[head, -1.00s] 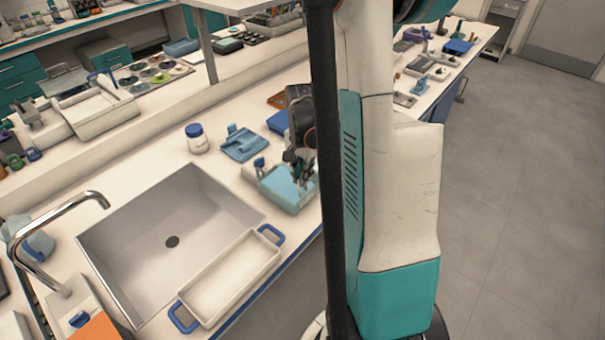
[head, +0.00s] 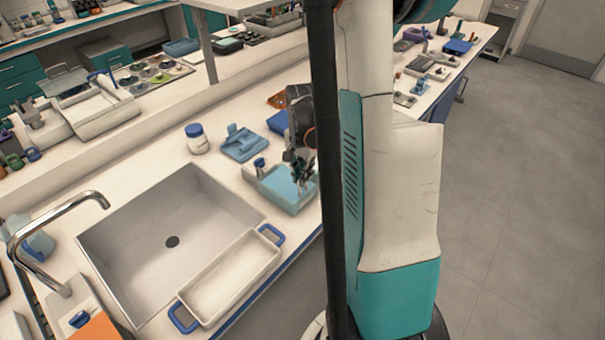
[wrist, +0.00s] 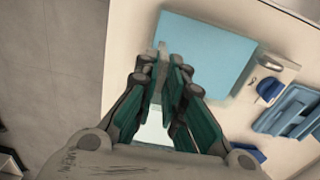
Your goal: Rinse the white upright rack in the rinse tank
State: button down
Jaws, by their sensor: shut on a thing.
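A shallow tank with light blue contents (head: 288,198) stands on the bench to the right of the sink. It also fills the upper middle of the wrist view (wrist: 205,45). My gripper (head: 299,168) is over this tank. In the wrist view, my gripper's teal-padded fingers (wrist: 162,72) are close together around a small greyish piece (wrist: 159,62), seen against the blue. This piece may be part of the white rack. The rest of the rack is hidden or too small to make out, so I cannot tell its tilt or whether it touches the liquid.
A metal sink (head: 150,215) with a white blue-handled tray (head: 228,278) along its front edge lies to the left. A blue-lidded jar (head: 197,139) and a blue holder (head: 243,144) stand behind the tank. The floor (head: 505,200) on the right is clear.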

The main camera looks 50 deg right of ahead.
dwell(0.3)
jog(key=shift+r+p, duration=3)
jog(key=shift+r, duration=1.35)
jog(key=shift+f, duration=0.1)
